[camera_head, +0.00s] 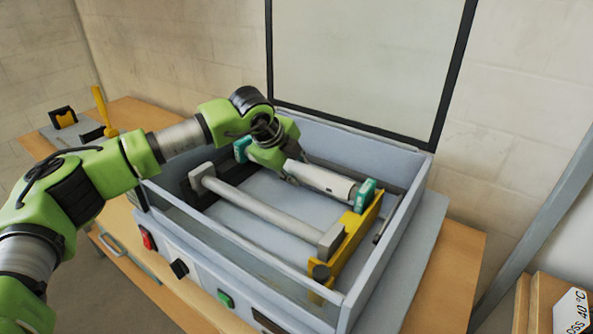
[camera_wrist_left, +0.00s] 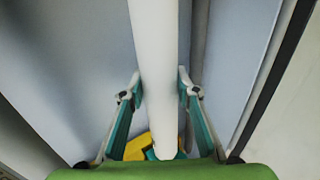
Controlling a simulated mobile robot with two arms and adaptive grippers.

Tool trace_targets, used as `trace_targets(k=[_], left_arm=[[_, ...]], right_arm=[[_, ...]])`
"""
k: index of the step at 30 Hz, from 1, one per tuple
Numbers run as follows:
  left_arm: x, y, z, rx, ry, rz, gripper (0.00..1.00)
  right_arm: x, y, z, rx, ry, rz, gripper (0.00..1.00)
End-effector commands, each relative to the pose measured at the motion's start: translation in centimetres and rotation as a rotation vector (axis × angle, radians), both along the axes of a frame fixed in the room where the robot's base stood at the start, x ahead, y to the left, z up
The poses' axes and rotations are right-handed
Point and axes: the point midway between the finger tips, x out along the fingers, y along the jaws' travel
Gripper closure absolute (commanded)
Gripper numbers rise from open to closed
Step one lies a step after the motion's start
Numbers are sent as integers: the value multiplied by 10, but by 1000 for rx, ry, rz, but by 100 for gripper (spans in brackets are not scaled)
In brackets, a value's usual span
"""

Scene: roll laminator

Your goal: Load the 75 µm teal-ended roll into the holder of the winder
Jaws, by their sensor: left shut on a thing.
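The white roll with teal ends (camera_head: 327,182) is inside the grey open-topped box of the winder (camera_head: 410,207), along its back side. One teal end (camera_head: 366,195) is at the back end of the yellow bracket (camera_head: 352,243); the other (camera_head: 242,149) is at the left, partly behind my arm. My left gripper (camera_head: 288,174) is shut around the roll's white middle. In the left wrist view the roll (camera_wrist_left: 155,50) runs between the two fingers (camera_wrist_left: 160,88). I cannot tell whether either end is seated, and no thickness label is readable. My right gripper is not in view.
A grey bar with square end blocks (camera_head: 265,212) lies across the box in front of the roll. A raised clear panel with a dark frame (camera_head: 365,60) stands behind. Buttons and a knob (camera_head: 179,268) are on the front. A yellow-handled tool (camera_head: 101,105) stands left on the wooden bench.

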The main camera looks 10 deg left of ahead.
Motion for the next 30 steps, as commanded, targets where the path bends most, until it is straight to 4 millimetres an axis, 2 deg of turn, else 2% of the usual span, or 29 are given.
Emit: trace_targets(k=[4, 5, 6, 17, 25, 27, 30], left_arm=[[1, 0, 1, -1, -3, 0, 100], [0, 0, -1, 0, 0, 0, 63], [0, 0, -1, 0, 0, 0, 54], [0, 0, 1, 0, -1, 0, 54], [0, 1, 19, -1, -1, 1, 54], [-9, 4, 24, -2, -5, -1, 54], [-20, 9, 42, -2, -6, -1, 54]], right_arm=[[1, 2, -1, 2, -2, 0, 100], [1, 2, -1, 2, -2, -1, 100], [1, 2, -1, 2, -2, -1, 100], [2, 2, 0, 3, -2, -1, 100], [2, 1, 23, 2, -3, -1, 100], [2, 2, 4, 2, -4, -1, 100], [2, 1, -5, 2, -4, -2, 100]])
